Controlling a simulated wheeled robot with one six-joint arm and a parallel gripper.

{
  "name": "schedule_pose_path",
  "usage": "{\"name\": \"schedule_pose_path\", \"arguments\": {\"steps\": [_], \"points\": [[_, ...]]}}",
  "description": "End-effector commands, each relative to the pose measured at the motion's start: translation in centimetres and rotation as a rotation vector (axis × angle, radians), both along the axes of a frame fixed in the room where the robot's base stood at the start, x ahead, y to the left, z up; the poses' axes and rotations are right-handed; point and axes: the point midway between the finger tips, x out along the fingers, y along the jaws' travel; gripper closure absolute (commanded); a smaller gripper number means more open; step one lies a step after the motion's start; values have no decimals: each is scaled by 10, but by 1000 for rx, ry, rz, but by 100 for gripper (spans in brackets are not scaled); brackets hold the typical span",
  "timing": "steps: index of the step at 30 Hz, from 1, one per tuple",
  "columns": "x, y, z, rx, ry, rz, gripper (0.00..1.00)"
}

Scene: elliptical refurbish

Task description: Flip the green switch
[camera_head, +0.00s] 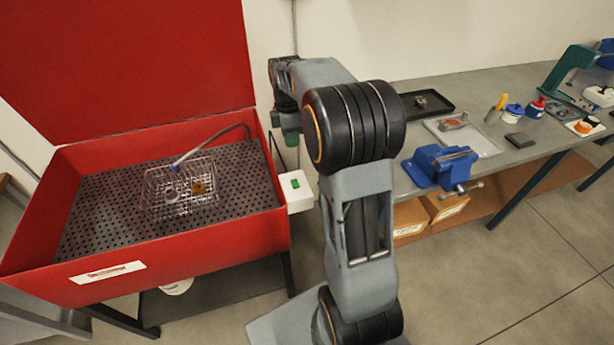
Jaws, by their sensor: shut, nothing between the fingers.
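The green switch (295,183) is a small green rectangle on a white box (300,194). The box is fixed at the right side of the red parts washer (265,222). My gripper (291,139) hangs from the wrist, pointing down, above and slightly behind the switch in the picture, apart from it. It is small and dark here, shut and empty. My arm's elbow is close on the right of it and the upper end of the arm covers part of the wall and bench behind.
The washer's red lid (125,60) stands open. A wire basket (180,190) with small parts sits on its perforated tray. At right, a grey bench (525,150) holds a blue vise (440,165), a black tray (425,104) and several bottles. Open floor lies at the front right.

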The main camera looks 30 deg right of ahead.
Motion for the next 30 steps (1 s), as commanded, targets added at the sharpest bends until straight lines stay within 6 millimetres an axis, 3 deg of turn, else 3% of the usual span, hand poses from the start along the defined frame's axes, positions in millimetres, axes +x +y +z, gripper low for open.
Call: {"name": "schedule_pose_path", "arguments": {"steps": [8,21,30], "points": [[-5,-2,-13,19,14,111,100],[-17,1,-91,19,16,109,100],[-21,1,-128,18,13,108,100]]}}
